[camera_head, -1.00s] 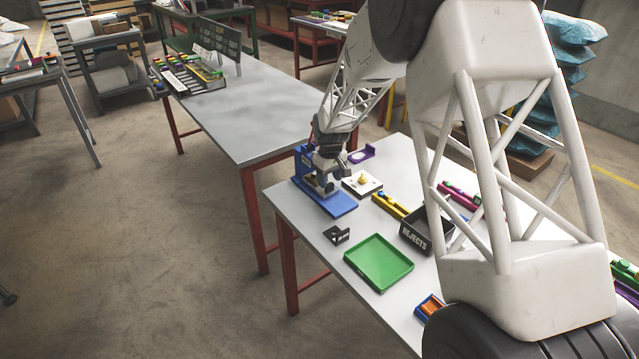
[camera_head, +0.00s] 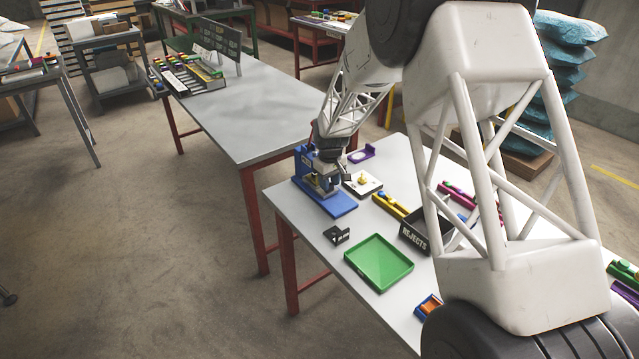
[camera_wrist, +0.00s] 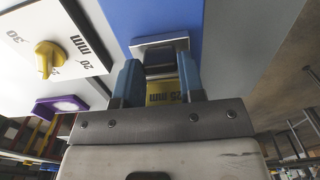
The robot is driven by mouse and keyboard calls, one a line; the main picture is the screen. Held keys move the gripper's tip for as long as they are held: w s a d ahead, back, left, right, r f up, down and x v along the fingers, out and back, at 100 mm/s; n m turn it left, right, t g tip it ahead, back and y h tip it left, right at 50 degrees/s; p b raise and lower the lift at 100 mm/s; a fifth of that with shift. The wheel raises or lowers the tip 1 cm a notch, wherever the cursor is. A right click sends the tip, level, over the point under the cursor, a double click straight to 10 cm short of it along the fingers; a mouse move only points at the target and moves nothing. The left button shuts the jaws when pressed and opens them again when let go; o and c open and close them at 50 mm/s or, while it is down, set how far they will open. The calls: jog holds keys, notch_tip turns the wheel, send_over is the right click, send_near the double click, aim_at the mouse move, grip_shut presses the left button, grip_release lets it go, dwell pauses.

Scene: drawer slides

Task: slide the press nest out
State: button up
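The blue press (camera_head: 303,165) stands at the far left corner of the near table, with its flat blue base plate (camera_head: 341,205) reaching toward the front. My gripper (camera_head: 322,184) is low at the press, over the back of that plate; its fingertips are hard to make out there. In the wrist view, its two blue fingers (camera_wrist: 160,72) stand apart, one on each side of a dark grey block in a light metal frame (camera_wrist: 160,44), which I take for the nest. A yellow part marked 25 mm (camera_wrist: 163,92) shows between the fingers. Whether they touch the block is unclear.
A white dial plate with a yellow knob (camera_head: 362,181) sits just right of the press. A purple bracket (camera_head: 368,150) lies behind it. A small black sign (camera_head: 337,235), a green tray (camera_head: 379,263) and the black REJECTS bin (camera_head: 415,236) stand nearer the front.

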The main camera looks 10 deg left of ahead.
jog(key=shift+c, duration=0.5)
jog(key=shift+s, duration=0.1)
jog(key=shift+s+d, duration=3.4)
jog(key=shift+d, duration=0.1)
jog(key=o, duration=0.8)
jog(key=shift+o, duration=0.2)
jog(key=shift+r, duration=0.1)
jog(key=shift+r, duration=2.9)
jog(key=shift+r, duration=0.1)
notch_tip(320, 180, up, 8)
jog(key=shift+f, duration=0.2)
